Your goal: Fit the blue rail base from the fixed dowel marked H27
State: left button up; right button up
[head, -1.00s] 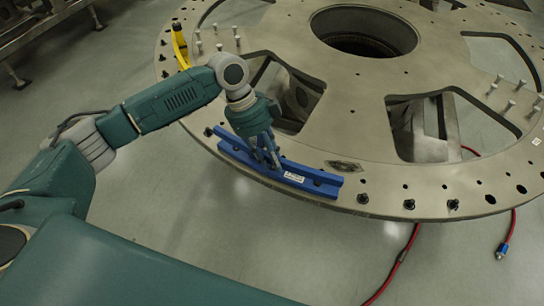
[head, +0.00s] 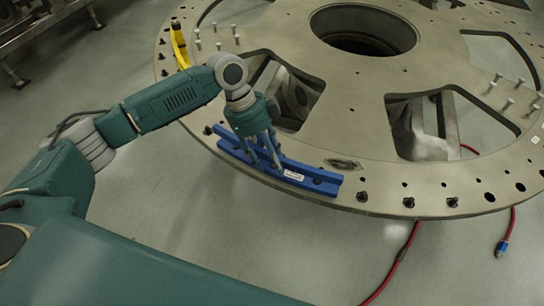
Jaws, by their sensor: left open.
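The blue rail base (head: 312,181) is a long bar with a small white label, lying along the near rim of the round metal turret plate (head: 370,125). My left gripper (head: 264,164) points down at the left-middle part of the rail, with its fingers spread open at the rail's two sides. Whether the fingers touch the rail cannot be told. Dark dowels stand in the plate rim, one (head: 207,130) at the rail's left end and others to its right, such as one (head: 362,197) just past the right end. No H27 marking is readable. My right gripper is not in view.
A yellow rail (head: 180,47) sits on the plate's left rim. Several upright pins (head: 216,28) stand near it, and more (head: 508,105) at the right. The plate has large cutouts. Red hoses (head: 404,262) lie on the floor below.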

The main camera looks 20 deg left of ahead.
pick_arm(q)
jog(key=v, duration=1.2)
jog(key=shift+r, duration=0.2)
jog(key=shift+d, duration=0.1)
